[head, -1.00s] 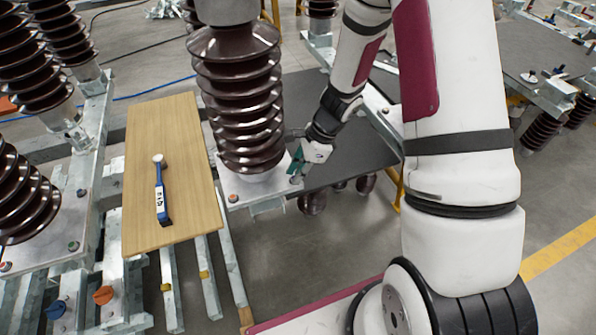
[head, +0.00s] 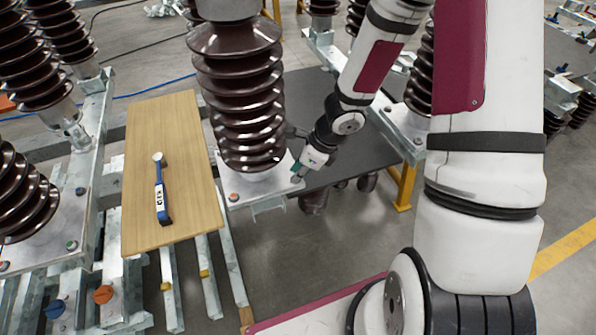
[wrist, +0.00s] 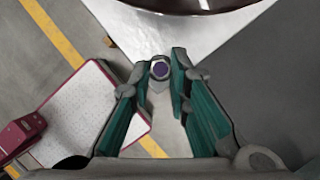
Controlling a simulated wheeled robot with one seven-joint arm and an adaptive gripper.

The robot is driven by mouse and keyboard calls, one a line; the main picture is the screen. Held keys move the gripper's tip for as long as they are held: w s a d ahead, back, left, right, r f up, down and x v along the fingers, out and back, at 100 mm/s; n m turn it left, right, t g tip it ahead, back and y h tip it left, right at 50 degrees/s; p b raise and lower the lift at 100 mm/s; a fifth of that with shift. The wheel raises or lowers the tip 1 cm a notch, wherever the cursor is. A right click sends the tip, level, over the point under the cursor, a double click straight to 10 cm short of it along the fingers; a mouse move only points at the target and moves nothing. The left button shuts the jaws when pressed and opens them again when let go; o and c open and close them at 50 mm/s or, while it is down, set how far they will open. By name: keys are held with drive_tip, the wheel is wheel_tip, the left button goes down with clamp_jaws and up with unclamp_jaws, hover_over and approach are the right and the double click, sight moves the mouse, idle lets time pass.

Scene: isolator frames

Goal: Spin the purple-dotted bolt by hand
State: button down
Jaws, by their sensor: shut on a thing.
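The purple-dotted bolt (wrist: 160,69) sits at the corner of the pale metal base plate (wrist: 150,40) in the wrist view. My gripper (wrist: 162,62) has its two green-and-grey fingers on either side of the bolt head, shut on it. In the head view my gripper (head: 299,171) is at the right corner of the base plate (head: 262,184), under the brown ribbed insulator (head: 240,95). There the fingers hide the bolt.
A wooden board (head: 190,205) with a blue-handled tool (head: 161,190) lies to the left. A bolt with a red mark (head: 233,197) sits at the plate's front left corner. More brown insulators (head: 40,65) stand at the left. A dark table (head: 350,150) is behind my gripper.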

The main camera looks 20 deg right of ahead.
drive_tip(key=shift+m+b, duration=0.6)
drive_tip(key=shift+b, duration=0.55)
drive_tip(key=c, duration=1.5)
unclamp_jaws()
drive_tip(key=shift+s+d+r+t, duration=0.15)
drive_tip(key=shift+r+t, duration=0.15)
drive_tip(key=shift+r, duration=0.3)
drive_tip(key=shift+v, duration=5.4)
